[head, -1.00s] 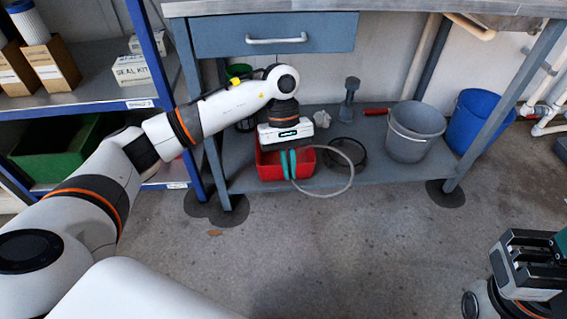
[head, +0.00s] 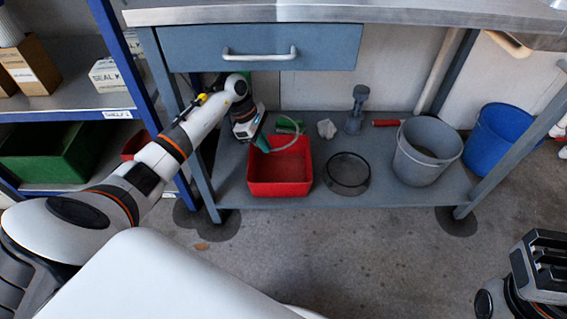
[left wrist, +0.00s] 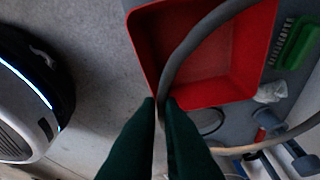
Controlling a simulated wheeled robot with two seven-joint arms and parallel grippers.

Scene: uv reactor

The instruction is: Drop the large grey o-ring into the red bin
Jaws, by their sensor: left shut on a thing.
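The red bin (head: 279,189) stands open on the workbench's lower shelf. It also shows in the left wrist view (left wrist: 215,88), where no contents are visible. My left gripper (head: 262,144) is at the bin's back-left corner, tilted, with its teal fingers over the rim. It is shut on the large grey o-ring (head: 291,143), a thin loop. In the left wrist view, the o-ring (left wrist: 196,40) leaves the fingertips (left wrist: 160,99) and crosses over the bin opening. My right gripper (head: 543,265) is at the lower right, away from the bin; its fingertips cannot be made out.
A black round ring or dish (head: 348,187) lies right of the bin. A green brush (head: 290,125), a pale crumpled rag (head: 327,129) and a grey stand-like object (head: 356,108) are behind. A grey bucket (head: 421,166) and blue bucket (head: 494,143) stand right. The drawer (head: 260,62) overhangs the shelf.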

